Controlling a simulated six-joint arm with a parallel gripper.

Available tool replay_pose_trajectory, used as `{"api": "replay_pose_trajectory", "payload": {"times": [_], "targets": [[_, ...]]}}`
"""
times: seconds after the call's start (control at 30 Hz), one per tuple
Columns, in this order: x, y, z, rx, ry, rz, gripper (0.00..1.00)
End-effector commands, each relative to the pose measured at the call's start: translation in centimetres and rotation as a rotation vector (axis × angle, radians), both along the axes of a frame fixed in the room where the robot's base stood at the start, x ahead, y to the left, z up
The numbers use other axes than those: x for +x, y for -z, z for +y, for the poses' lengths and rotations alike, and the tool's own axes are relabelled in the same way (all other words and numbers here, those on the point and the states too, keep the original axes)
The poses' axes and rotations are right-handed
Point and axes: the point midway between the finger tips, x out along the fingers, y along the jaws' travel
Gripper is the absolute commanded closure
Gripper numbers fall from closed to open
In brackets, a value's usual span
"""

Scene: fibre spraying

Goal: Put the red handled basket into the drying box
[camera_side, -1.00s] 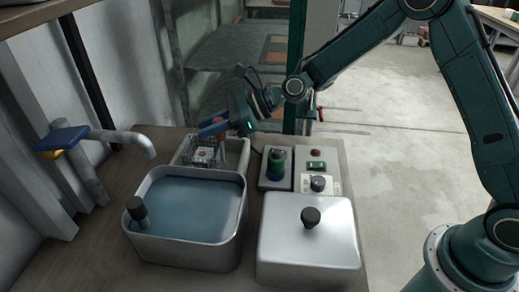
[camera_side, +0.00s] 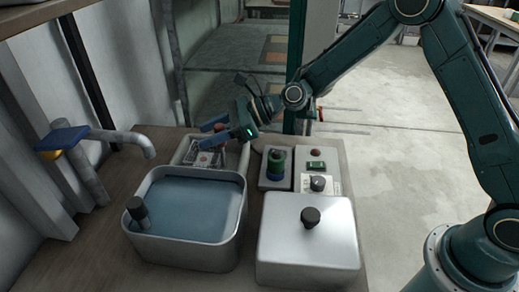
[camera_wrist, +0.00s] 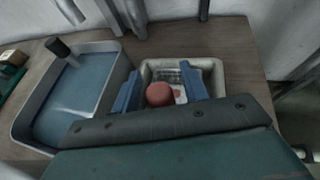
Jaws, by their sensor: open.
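The wire basket (camera_side: 204,158) is low inside a pale open-topped box (camera_side: 181,153) behind the water basin. It also shows in the wrist view (camera_wrist: 187,78), where its round red handle end (camera_wrist: 160,94) stands between my blue fingers. My gripper (camera_side: 210,134) is over the basket, its fingers spread apart on either side of the handle with gaps visible. A silver box (camera_side: 308,243) with a closed lid and black knob stands at front right. I cannot tell from looks alone which box is the drying box. The basket's lower part is partly hidden.
A basin of blue water (camera_side: 192,207) with a dark-knobbed rod at its left rim stands in front of the pale box. A tap (camera_side: 125,140) reaches in from the left.

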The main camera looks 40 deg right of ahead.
Motion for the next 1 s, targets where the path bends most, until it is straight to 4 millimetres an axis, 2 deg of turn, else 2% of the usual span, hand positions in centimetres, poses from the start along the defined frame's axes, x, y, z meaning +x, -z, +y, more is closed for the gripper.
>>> {"api": "replay_pose_trajectory", "payload": {"times": [0.17,0.37,0.8,1.0], "targets": [[0.0,-0.4,0.0,0.0,0.0,-0.002,0.56],[-0.6,-0.9,-1.3,-0.002,0.002,0.001,0.56],[-3.8,-3.6,-6.8,0.0,0.004,-0.001,0.56],[-4.9,-4.5,-8.7,-0.002,0.001,-0.001,0.56]]}}
